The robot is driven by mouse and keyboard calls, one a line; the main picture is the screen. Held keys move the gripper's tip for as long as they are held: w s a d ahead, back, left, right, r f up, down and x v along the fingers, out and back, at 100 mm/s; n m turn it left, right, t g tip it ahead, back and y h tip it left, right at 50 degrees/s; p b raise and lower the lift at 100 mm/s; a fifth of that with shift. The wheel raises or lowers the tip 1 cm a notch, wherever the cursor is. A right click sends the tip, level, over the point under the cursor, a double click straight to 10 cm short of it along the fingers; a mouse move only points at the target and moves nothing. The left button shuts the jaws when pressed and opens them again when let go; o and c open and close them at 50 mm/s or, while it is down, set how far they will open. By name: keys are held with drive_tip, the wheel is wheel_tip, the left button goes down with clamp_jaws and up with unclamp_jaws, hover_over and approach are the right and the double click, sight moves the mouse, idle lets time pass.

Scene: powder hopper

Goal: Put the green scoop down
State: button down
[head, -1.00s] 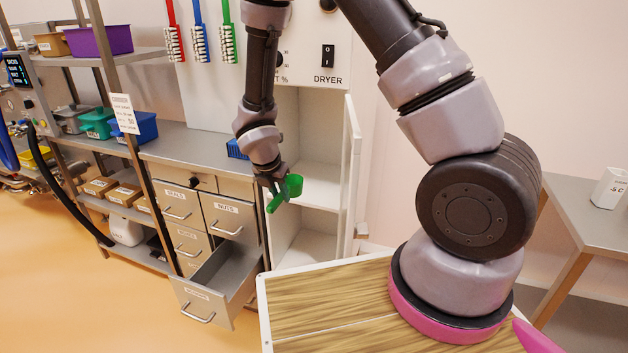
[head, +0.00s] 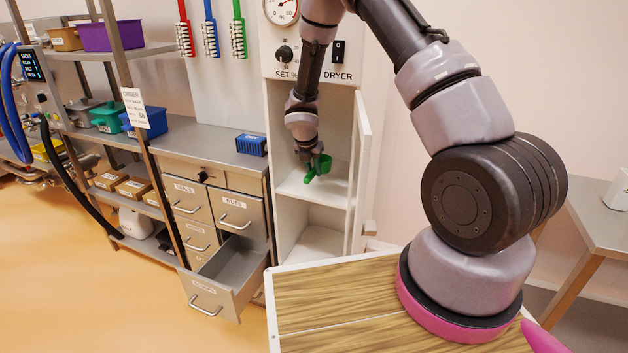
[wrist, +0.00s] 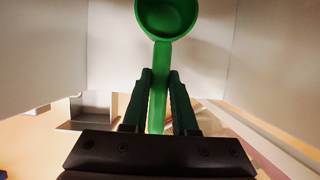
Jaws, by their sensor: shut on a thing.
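The green scoop (head: 322,166) is in my gripper (head: 312,158), inside the open dryer cabinet (head: 314,187) and over its middle shelf. In the wrist view, my gripper (wrist: 159,100) is shut on the handle of the scoop (wrist: 167,18), with the round bowl beyond the fingertips at the top of the picture. The cabinet's pale walls stand on both sides. Whether the scoop touches the shelf cannot be told.
The dryer door (head: 361,165) stands open at the right of the cabinet. A lower drawer (head: 225,280) is pulled out at the left. A blue box (head: 251,145) sits on the counter beside the cabinet. The shelf around the scoop looks clear.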

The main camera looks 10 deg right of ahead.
wheel_tip(320, 180, down, 3)
drive_tip(key=shift+f, duration=0.2)
drive_tip(key=shift+w+d+f, duration=0.1)
drive_tip(key=shift+w+f, duration=0.1)
drive_tip(key=shift+f, duration=0.2)
drive_tip(key=c, duration=0.7)
unclamp_jaws()
drive_tip(key=shift+f, duration=0.15)
drive_tip(key=v, duration=1.2)
drive_tip(key=shift+s, duration=0.1)
